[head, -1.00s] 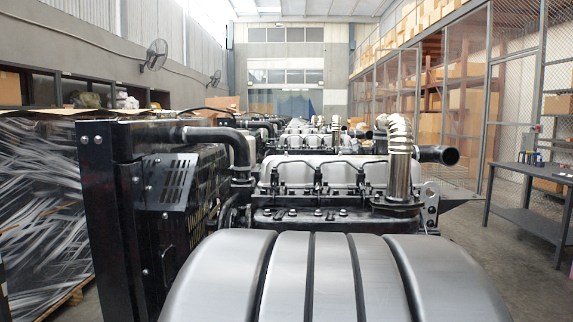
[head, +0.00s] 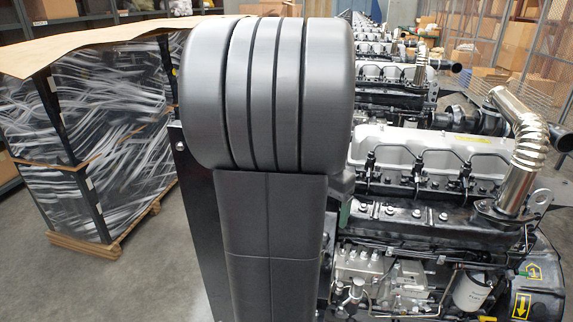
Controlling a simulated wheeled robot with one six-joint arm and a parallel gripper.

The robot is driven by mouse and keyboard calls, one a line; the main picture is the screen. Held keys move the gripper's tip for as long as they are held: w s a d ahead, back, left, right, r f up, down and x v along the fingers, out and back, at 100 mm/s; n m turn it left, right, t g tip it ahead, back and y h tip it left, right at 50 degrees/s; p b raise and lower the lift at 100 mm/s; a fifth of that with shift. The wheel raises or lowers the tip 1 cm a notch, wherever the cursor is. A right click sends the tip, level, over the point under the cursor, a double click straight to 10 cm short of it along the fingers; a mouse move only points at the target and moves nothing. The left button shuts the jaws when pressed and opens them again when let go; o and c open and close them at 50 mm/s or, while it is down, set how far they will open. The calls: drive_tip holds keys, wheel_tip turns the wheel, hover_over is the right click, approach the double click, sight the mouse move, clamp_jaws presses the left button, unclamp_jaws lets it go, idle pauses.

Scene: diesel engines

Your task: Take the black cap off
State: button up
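A diesel engine (head: 436,150) fills the right half of the head view, with a silver valve cover and black parts below it. A shiny metal exhaust elbow (head: 526,160) rises at its right end. A dark round pipe end shows at the far right edge; I cannot tell whether it is open or capped. I cannot pick out the black cap for certain. My grey arm stands in front, left of centre, and hides the engine's left end and most of the dark panel beside it. My gripper is not in view.
A wrapped crate (head: 100,140) on a wooden pallet (head: 100,248) stands at the left, topped by a cardboard sheet (head: 90,48). More engines (head: 385,80) line up behind. Shelves with boxes stand at the back right. Grey floor (head: 160,270) is open between the crate and my arm.

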drive_tip(key=f+b, duration=0.3)
drive_tip(key=w+f+b, duration=0.1)
drive_tip(key=f+b, duration=0.2)
drive_tip(key=a+f+b, duration=0.1)
drive_tip(key=f+b, duration=0.2)
drive_tip(key=shift+w+f+b, duration=0.2)
drive_tip(key=shift+f+b, duration=0.05)
drive_tip(key=shift+b, duration=0.1)
drive_tip(key=shift+r, duration=0.25)
drive_tip(key=shift+p, duration=0.3)
drive_tip(key=shift+f, duration=0.1)
drive_tip(key=c, duration=1.4)
